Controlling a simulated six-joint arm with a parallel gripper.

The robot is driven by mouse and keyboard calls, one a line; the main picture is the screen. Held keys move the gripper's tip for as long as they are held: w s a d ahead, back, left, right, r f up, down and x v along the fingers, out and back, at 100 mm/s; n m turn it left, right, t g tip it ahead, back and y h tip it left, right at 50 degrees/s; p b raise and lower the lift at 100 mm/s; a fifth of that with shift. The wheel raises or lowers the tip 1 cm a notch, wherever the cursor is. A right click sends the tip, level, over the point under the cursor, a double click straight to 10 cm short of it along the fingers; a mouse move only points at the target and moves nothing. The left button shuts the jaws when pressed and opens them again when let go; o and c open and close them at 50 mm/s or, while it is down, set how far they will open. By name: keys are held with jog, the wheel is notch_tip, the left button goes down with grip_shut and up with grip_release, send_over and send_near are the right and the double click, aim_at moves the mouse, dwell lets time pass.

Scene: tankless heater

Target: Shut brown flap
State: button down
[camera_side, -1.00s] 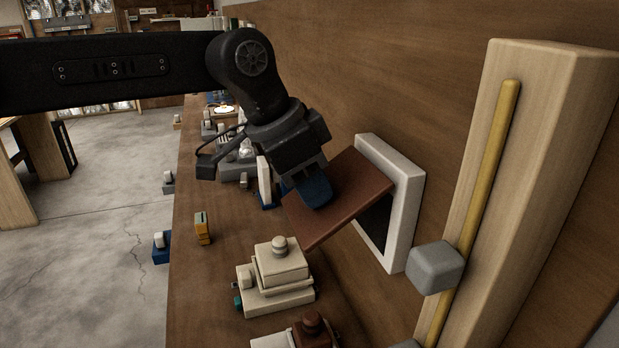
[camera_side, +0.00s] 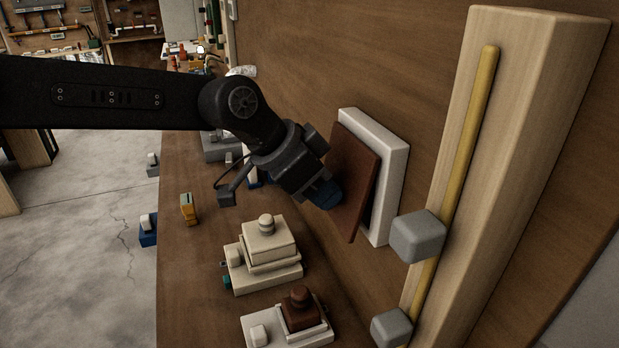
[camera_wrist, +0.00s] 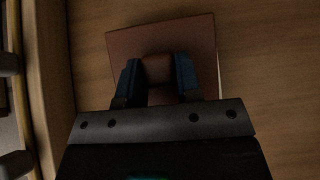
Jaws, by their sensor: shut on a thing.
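The brown flap (camera_side: 357,178) hangs on a white frame (camera_side: 394,180) fixed to the wooden wall. It stands nearly flat against the frame, with a narrow dark gap along its right side. My gripper (camera_side: 328,194) is at the flap's outer face, its blue fingers against it. In the wrist view, my gripper (camera_wrist: 159,82) has its two blue fingers on either side of a brown knob (camera_wrist: 158,70) on the flap (camera_wrist: 200,40). The side view hides this knob behind the fingers.
Right of the frame, a wooden post (camera_side: 520,130) carries a yellow rod (camera_side: 467,150) with grey blocks (camera_side: 418,236). Below, a cream stepped block (camera_side: 264,250) and a white base with a brown knobbed block (camera_side: 302,310) stand on the bench. An orange piece (camera_side: 188,208) stands to the left.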

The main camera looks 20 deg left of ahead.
jog(key=shift+x, duration=1.05)
jog(key=c, duration=1.1)
grip_release()
jog(key=shift+f, duration=0.1)
jog(key=o, duration=0.3)
jog(key=shift+r, duration=0.25)
jog(key=v, duration=1.3)
jog(key=shift+r, duration=0.35)
jog(key=shift+s+a, duration=0.1)
jog(key=shift+a, duration=0.05)
